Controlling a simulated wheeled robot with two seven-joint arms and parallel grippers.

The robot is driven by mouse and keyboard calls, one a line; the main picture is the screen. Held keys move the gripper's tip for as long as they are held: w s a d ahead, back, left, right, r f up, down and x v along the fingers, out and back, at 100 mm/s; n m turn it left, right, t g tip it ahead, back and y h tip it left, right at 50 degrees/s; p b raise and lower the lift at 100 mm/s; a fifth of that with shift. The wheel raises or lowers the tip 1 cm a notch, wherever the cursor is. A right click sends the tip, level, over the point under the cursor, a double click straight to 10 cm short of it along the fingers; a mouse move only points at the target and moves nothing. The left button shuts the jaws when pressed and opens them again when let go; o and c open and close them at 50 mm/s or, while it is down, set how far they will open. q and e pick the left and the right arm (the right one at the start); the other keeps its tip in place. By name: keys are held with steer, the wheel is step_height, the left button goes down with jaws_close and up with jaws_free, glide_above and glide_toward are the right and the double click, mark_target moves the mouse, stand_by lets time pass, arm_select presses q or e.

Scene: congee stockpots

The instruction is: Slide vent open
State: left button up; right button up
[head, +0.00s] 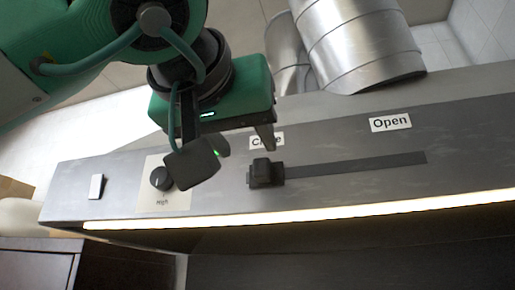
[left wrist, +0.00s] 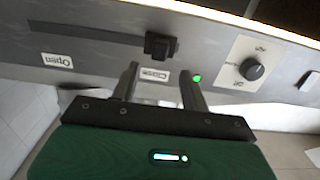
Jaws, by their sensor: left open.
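The vent slider is a black knob (head: 265,173) at the left end of a dark slot (head: 360,164) on a grey metal hood panel, by the "Close" label (head: 258,140), which a finger partly covers. The "Open" label (head: 390,122) is above the slot's right part. My left gripper (head: 244,148) is open and empty, just above the knob in the head view. In the left wrist view, the knob (left wrist: 160,46) lies beyond and between the two fingertips (left wrist: 160,75); no contact shows. My right gripper is not in view.
A rotary dial (head: 161,179) on a pale plate and a white switch (head: 96,186) are left of the slider. A lit strip (head: 300,214) runs along the hood's lower edge. Silver ducts (head: 360,45) rise behind. The slot right of the knob is clear.

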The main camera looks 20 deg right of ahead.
mark_target(260, 164)
arm_select(q)
steer(key=p+x, duration=0.2)
steer(key=x, duration=0.4)
steer(key=shift+w+d, duration=0.25)
steer(key=shift+w, duration=0.05)
jaws_close()
